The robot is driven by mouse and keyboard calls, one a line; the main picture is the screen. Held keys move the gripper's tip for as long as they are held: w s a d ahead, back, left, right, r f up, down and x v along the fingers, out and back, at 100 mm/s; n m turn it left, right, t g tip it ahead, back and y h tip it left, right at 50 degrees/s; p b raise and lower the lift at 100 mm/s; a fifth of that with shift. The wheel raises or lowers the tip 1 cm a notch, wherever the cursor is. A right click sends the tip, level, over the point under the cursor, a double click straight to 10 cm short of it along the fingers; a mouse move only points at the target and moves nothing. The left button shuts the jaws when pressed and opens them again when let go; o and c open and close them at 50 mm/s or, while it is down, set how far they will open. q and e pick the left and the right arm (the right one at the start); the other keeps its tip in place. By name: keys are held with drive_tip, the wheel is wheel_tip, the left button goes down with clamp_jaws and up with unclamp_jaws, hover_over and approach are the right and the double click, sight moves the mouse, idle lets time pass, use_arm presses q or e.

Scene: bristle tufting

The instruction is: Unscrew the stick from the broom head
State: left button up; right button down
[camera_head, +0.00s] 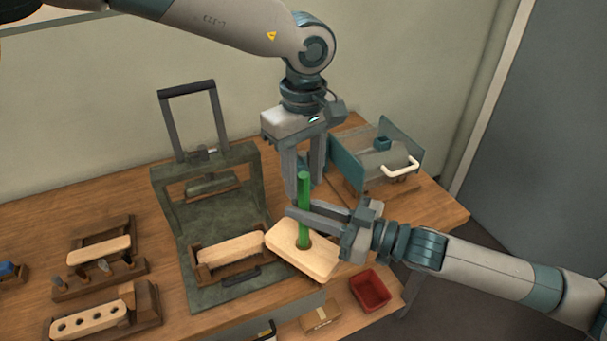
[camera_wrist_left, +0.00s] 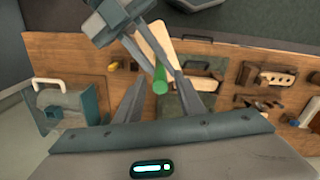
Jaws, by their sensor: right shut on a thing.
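The green stick (camera_head: 304,185) stands nearly upright in the hole of the pale wooden broom head (camera_head: 313,262). My right gripper (camera_head: 301,208) comes in from the right and is shut on the stick just above the head. My left gripper (camera_head: 304,190) points down from above and is open, with its fingers apart on either side of the stick's top. In the left wrist view, the stick's round green end (camera_wrist_left: 160,87) shows between the open left fingers. The broom head (camera_wrist_left: 150,45) is partly covered by my right gripper there. Whether the stick's threads are engaged is hidden.
A dark press frame (camera_head: 165,195) with a wooden block in a holder stands left of the broom head. A teal-sided box with a white handle (camera_head: 402,168) is behind right. A red bin (camera_head: 370,290) and a cardboard box (camera_head: 321,316) are near the front. Wooden racks (camera_head: 100,275) stand left.

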use_arm(q)
drive_tip(key=shift+r, duration=2.25)
drive_tip(key=shift+o, duration=0.4)
wheel_tip(320, 180, up, 7)
drive_tip(key=a+m+h, duration=0.1)
drive_tip(key=m, duration=2)
drive_tip(key=shift+s+a+t+h, duration=0.25)
drive_tip(key=shift+a+t+h, duration=0.05)
drive_tip(key=shift+h, duration=0.1)
drive_tip(key=shift+f, duration=0.1)
drive_tip(key=shift+w+d+f, duration=0.1)
drive_tip(key=shift+d+f, duration=0.2)
drive_tip(key=shift+f, duration=1.65)
drive_tip(key=shift+w+d+f, duration=0.1)
drive_tip(key=shift+d+f, duration=0.15)
drive_tip(key=shift+f, duration=1.7)
drive_tip(key=shift+w+d+f, duration=0.1)
drive_tip(key=shift+d+f, duration=0.2)
drive_tip(key=shift+f, duration=1.65)
drive_tip(key=shift+c, duration=0.3)
